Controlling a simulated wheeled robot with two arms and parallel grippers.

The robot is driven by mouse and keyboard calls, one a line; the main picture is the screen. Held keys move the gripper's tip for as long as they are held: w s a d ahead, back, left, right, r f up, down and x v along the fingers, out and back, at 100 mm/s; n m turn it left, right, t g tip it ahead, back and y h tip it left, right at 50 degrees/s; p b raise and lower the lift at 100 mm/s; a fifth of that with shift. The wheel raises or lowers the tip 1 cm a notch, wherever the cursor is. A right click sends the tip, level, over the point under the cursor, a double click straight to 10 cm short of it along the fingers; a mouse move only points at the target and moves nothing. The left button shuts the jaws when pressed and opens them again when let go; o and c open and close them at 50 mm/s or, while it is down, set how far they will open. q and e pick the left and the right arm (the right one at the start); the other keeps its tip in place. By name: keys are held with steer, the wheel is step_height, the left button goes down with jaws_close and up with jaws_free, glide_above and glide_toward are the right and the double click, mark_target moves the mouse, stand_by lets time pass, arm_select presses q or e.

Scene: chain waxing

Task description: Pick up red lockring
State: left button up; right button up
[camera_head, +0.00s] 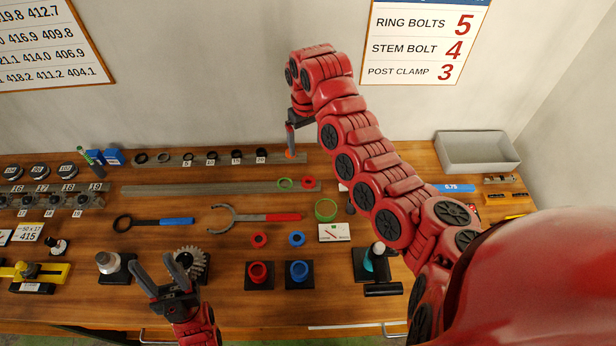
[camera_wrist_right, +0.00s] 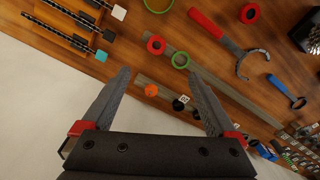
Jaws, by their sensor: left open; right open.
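One red ring (camera_head: 309,183) lies at the right end of a grey rail, beside a green ring (camera_head: 285,183); the right wrist view shows this red ring (camera_wrist_right: 156,44) too. Another red ring (camera_head: 259,239) lies nearer the front, beside a blue ring (camera_head: 297,238). I cannot tell which red ring is the lockring. My right gripper (camera_head: 290,148) hangs over the back rack by an orange ring (camera_head: 290,155). In its wrist view, the open fingers (camera_wrist_right: 158,82) spread either side of the orange ring (camera_wrist_right: 151,90), holding nothing. My left gripper (camera_head: 153,262) is open and empty at the front left.
A red cup (camera_head: 258,272) and a blue cup (camera_head: 299,271) stand on black bases at the front. A red-handled hooked wrench (camera_head: 262,217) lies mid-table. A grey bin (camera_head: 475,150) stands back right. My right arm hides part of the table's right side.

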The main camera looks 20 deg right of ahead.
steer(key=b, duration=0.7)
glide_above(309, 182)
step_height(309, 182, down, 9)
steer(key=f, duration=0.1)
steer(key=f+p, duration=0.1)
steer(key=f, duration=0.1)
steer(key=shift+s+a, duration=0.15)
steer(key=shift+a, duration=0.25)
steer(key=shift+d+f, duration=0.1)
steer(key=shift+f, duration=0.45)
steer(key=f, duration=0.1)
steer(key=f+b, duration=0.1)
steer(key=f, duration=0.1)
steer(key=f+b, duration=0.1)
steer(key=shift+w+d+f, duration=0.2)
steer(key=shift+w+d, duration=0.05)
steer(key=shift+r, duration=0.1)
steer(key=shift+c, duration=1.1)
steer(key=c, duration=1.2)
steer(key=shift+r, duration=0.1)
